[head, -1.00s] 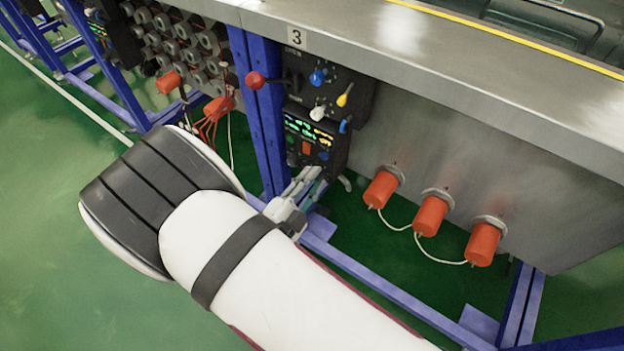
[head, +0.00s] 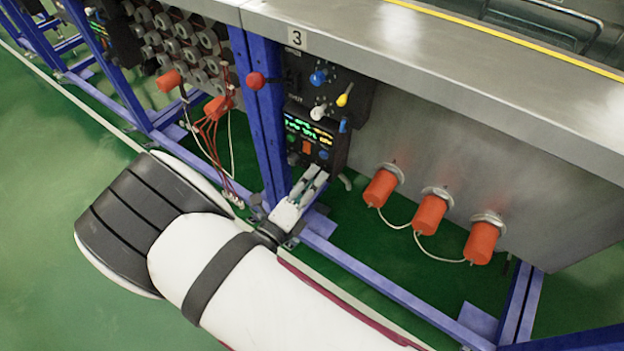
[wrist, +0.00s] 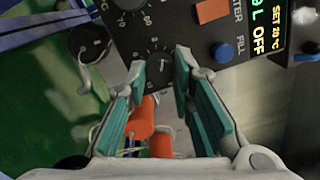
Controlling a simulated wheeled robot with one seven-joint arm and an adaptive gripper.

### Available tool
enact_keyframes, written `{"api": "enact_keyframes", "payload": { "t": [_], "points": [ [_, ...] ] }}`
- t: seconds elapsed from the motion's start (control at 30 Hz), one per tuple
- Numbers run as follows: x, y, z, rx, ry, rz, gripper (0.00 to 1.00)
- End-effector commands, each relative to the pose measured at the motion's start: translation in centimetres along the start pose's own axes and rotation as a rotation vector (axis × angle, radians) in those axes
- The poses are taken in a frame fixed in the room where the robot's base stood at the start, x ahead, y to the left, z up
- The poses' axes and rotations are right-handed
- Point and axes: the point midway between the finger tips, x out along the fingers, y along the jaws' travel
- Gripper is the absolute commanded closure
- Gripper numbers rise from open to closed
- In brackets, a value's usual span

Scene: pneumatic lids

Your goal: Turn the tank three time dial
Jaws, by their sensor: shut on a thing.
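The tank three control panel (head: 311,137) is a black box below the plate with the number 3 (head: 297,37). In the wrist view a black round dial (wrist: 157,72) with a pale pointer mark and a printed scale sits between my fingertips. I cannot read a time label on it. My gripper (wrist: 167,70), with teal finger pads, is shut on this dial. In the head view my gripper (head: 316,176) reaches the panel's lower edge and hides the dial there.
Another numbered dial (wrist: 130,4) is just above, and a black knob with a silver lever (wrist: 88,45) is at left. An orange switch (wrist: 212,10) and blue button (wrist: 223,53) are at right. Orange cylinders (head: 430,214) hang from the tank wall. Blue frame posts (head: 262,120) stand beside the panel.

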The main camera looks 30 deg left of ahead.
Motion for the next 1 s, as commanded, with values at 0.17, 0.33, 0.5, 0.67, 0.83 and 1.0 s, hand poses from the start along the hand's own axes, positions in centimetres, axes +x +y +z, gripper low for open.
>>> {"api": "enact_keyframes", "payload": {
  "t": [0.17,0.33,0.5,0.67,0.83,1.0],
  "points": [
    [-0.17,0.16,0.0,0.165,0.008,-0.003,1.0],
    [-0.18,0.19,-0.01,0.325,0.016,-0.009,1.0],
    [-0.19,0.23,0.02,0.486,0.024,-0.014,1.0],
    [-0.2,0.27,0.05,0.638,0.033,-0.019,1.0],
    [-0.2,0.3,0.05,0.788,0.041,-0.025,1.0],
    [-0.2,0.32,0.08,0.915,0.047,-0.029,1.0]
  ]
}}
